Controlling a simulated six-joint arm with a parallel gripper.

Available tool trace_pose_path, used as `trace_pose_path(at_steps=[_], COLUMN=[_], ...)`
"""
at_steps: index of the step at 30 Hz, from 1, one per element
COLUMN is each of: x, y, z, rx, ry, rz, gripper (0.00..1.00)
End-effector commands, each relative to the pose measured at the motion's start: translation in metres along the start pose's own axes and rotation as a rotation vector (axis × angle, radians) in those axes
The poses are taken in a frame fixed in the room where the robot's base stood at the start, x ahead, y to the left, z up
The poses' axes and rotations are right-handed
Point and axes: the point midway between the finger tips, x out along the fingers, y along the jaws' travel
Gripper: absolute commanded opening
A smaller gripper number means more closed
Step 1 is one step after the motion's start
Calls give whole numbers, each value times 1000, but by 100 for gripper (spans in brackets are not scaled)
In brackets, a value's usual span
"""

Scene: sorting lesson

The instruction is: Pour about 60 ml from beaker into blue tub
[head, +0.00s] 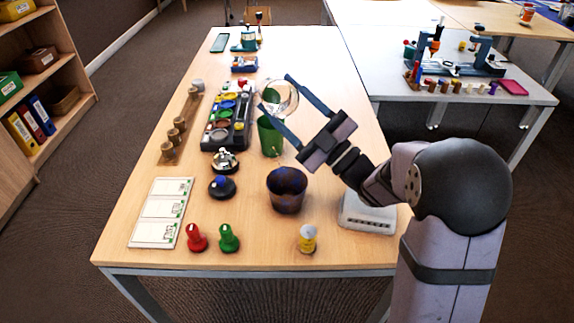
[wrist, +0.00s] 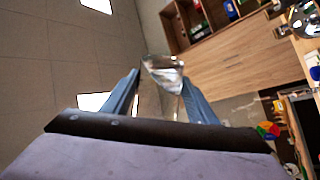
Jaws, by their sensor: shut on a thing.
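My gripper (head: 275,92) is shut on a clear glass beaker (head: 284,98), with one blue finger on each side. The beaker is held up in the air and, in the head view, appears over or near the green tub. The wrist view shows the beaker (wrist: 163,76) between the fingertips (wrist: 161,80), with clear content that is hard to make out. Its exact tilt is unclear. The dark blue tub (head: 287,204) stands on the table nearer the front, apart from the beaker. Its inside looks dark, and I cannot tell whether it holds liquid.
A green tub (head: 272,146) stands behind the blue tub. A white scale (head: 366,213) is at right, under my arm. A dark tray of colored pots (head: 228,137), a wooden rack (head: 170,152), a white card (head: 161,210), and red (head: 197,240) and green (head: 229,240) pieces stand left.

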Motion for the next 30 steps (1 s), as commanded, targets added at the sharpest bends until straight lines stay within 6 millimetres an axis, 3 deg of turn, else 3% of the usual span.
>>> trace_pose_path(at_steps=[14, 30], x=[-12, -19], y=[-17, -24], z=[17, 24], rx=[54, 224], ry=[-66, -278], rz=[-26, -111], gripper=[25, 25])
